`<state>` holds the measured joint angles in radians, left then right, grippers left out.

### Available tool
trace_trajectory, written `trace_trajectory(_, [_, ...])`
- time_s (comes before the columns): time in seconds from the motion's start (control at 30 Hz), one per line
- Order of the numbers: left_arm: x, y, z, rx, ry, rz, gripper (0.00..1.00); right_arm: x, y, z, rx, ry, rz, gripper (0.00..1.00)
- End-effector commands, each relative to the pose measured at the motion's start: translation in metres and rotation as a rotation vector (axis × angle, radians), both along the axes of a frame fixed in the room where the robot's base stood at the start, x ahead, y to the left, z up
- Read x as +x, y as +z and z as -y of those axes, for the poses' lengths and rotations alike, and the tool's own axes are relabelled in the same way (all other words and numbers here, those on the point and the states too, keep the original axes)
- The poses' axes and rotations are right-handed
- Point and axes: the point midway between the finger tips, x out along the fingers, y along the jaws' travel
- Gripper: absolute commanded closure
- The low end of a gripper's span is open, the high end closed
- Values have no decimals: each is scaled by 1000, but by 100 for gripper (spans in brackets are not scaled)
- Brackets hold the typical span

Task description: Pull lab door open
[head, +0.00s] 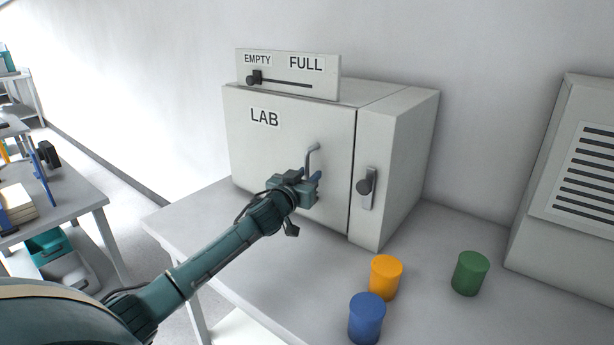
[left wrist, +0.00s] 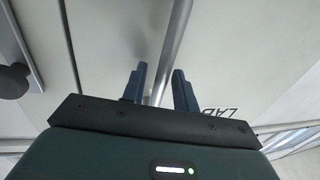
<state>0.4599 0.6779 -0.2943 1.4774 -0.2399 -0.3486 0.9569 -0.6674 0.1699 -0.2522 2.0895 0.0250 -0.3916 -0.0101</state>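The lab door (head: 285,130) is the pale grey front of a box on the table, marked LAB, and it looks shut. Its metal bar handle (head: 313,155) stands near the door's right edge. My left gripper (head: 314,184) is at the lower part of this handle. In the left wrist view the handle bar (left wrist: 174,45) runs between the two blue fingers of my left gripper (left wrist: 160,72). The fingers are apart, with gaps visible beside the bar. The lower end of the bar is hidden behind the gripper body. My right gripper is not in view.
A dark knob (head: 364,186) sits on the box's right panel. An EMPTY/FULL slider panel (head: 320,88) stands on top, its knob at EMPTY. Orange (head: 386,278), blue (head: 367,318) and green (head: 470,273) cylinders stand on the table at front right. A vented unit (head: 580,180) stands far right.

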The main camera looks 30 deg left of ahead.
Motion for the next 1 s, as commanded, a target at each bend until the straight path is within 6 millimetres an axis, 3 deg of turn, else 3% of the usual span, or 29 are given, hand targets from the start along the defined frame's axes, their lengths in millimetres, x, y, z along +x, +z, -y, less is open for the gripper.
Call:
trace_trajectory(0.2, [0, 0, 0, 0, 0, 0, 72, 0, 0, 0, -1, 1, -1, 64])
trace_trajectory(0.57, [0, 0, 0, 0, 0, 0, 100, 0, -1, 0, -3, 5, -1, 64])
trace_trajectory(1.0, [0, 0, 0, 0, 0, 1, 100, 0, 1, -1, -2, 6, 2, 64])
